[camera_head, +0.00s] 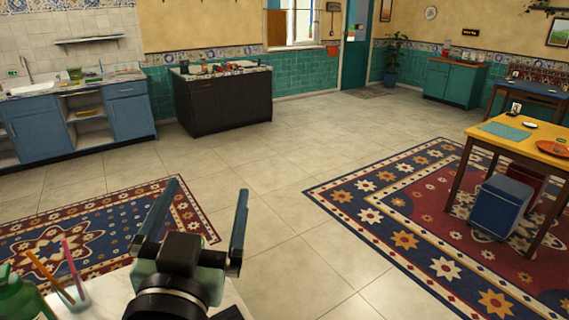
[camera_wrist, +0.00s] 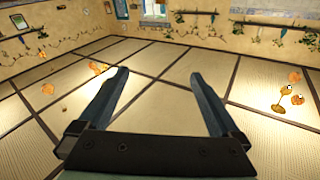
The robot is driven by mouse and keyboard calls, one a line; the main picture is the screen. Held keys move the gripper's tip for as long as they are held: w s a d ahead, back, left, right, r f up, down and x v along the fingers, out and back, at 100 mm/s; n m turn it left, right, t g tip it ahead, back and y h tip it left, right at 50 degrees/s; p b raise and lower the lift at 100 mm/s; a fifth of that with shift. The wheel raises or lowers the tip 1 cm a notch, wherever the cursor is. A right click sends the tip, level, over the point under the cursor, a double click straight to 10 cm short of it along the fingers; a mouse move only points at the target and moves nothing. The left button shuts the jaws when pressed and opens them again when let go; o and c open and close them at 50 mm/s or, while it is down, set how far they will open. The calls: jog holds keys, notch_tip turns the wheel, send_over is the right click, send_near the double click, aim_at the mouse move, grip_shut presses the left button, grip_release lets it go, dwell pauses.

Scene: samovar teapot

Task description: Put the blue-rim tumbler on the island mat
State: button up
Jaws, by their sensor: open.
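My gripper (camera_head: 209,186) is open and empty, raised in the foreground of the head view. Its two fingers also show apart in the wrist view (camera_wrist: 158,73), with nothing between them. The dark island (camera_head: 230,104) stands far off across the floor, well beyond the gripper. Several small items, some red, crowd its pale top, too small to tell apart. I cannot pick out the blue-rim tumbler or the island mat in either view.
Blue counters with a sink (camera_head: 35,128) stand at the far left. A yellow table (camera_head: 527,141) with a blue stool (camera_head: 499,205) is at right. A white surface with a pencil cup (camera_head: 73,297) and green bottle (camera_head: 20,300) is close by. Tiled floor (camera_head: 270,172) between is clear.

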jog(key=s+d+r+t, duration=0.2)
jog(key=s+d+r, duration=0.1)
jog(key=r, duration=0.5)
jog(key=s+d+r+n+t, duration=0.1)
jog(key=s+d+r+t, duration=0.2)
jog(key=r, duration=0.5)
jog(key=s+d+r+t, duration=0.3)
jog(key=d+r, duration=0.1)
jog(key=r, duration=0.4)
jog(key=shift+s+r+n, duration=0.3)
jog(key=shift+s+n, duration=0.1)
jog(key=shift+d, duration=0.1)
notch_tip(320, 180, up, 4)
jog(key=p, duration=0.3)
jog(key=shift+f, duration=0.25)
